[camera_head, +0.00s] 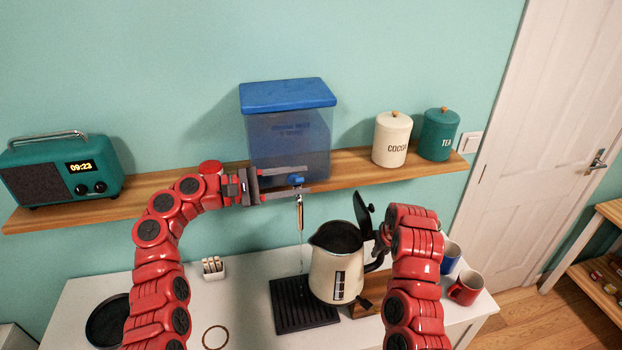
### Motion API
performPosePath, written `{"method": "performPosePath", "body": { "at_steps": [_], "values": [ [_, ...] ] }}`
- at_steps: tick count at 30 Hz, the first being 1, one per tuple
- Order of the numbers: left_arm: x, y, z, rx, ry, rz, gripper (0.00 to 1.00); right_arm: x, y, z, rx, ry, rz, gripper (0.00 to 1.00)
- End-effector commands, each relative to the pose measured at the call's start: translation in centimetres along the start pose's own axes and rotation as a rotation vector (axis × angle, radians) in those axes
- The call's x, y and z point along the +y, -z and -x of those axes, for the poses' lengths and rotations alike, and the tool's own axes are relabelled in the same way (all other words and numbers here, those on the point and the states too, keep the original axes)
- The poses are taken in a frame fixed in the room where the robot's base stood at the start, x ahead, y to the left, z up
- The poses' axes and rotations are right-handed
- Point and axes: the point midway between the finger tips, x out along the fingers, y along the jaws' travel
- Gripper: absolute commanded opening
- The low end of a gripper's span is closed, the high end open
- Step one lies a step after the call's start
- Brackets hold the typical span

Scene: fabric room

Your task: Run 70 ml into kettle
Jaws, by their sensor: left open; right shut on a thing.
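A water dispenser with a blue lid (288,135) stands on the wall shelf. Its blue tap (296,180) sits between the fingers of my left gripper (290,183), which is open around it. A metal spout (300,212) hangs below the tap. A thin pale line, like water, runs down from it close to the kettle's left edge; I cannot tell whether it enters the kettle. The cream kettle (335,272) has its dark lid (364,214) raised and a level window in front. My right gripper (380,242) is shut on the kettle's black handle, mostly hidden by my arm.
A black slatted tray (292,312) lies on the white counter (245,292), left of and partly under the kettle. A blue mug (452,257) and a red mug (465,288) stand at right. A radio (62,170) and two canisters, cocoa (391,140) and tea (438,135), share the shelf.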

Motion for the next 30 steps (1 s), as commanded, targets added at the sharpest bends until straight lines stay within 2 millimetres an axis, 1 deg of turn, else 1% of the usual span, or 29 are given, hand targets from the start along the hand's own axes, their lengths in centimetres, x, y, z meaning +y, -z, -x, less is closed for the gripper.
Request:
{"method": "performPosePath", "body": {
  "at_steps": [1,6,9,12,16,22,25,27,30],
  "values": [
    [0.1,0.1,1.3,0.003,-0.003,0.000,0.45,0.0,0.2,0.1,0.005,0.000,0.000,0.00],
    [0.0,0.1,4.9,0.001,-0.001,0.002,0.45,0.0,0.2,0.1,0.005,0.000,0.000,0.00],
    [0.0,0.1,6.5,0.000,-0.001,0.003,0.45,0.0,0.2,0.2,0.005,0.000,0.000,0.00],
    [0.0,0.1,7.5,0.000,0.001,0.003,0.45,0.0,0.2,0.1,0.005,0.000,0.000,0.00],
    [0.0,0.1,8.1,-0.002,0.002,0.001,0.45,0.0,0.2,0.1,0.005,0.000,0.000,0.00],
    [0.0,0.1,8.1,-0.002,0.002,0.001,0.45,0.0,0.2,0.1,0.005,0.000,0.000,0.00],
    [0.0,0.1,8.1,-0.002,0.001,0.001,0.45,-0.3,0.3,0.2,0.006,0.002,0.000,0.00],
    [0.0,0.1,8.1,-0.002,0.001,0.001,0.45,-1.3,0.6,0.1,0.004,0.002,0.002,0.00],
    [0.0,0.1,8.1,-0.002,0.001,0.001,0.45,-3.7,1.3,-0.2,0.001,0.005,0.006,0.00]
  ]
}}
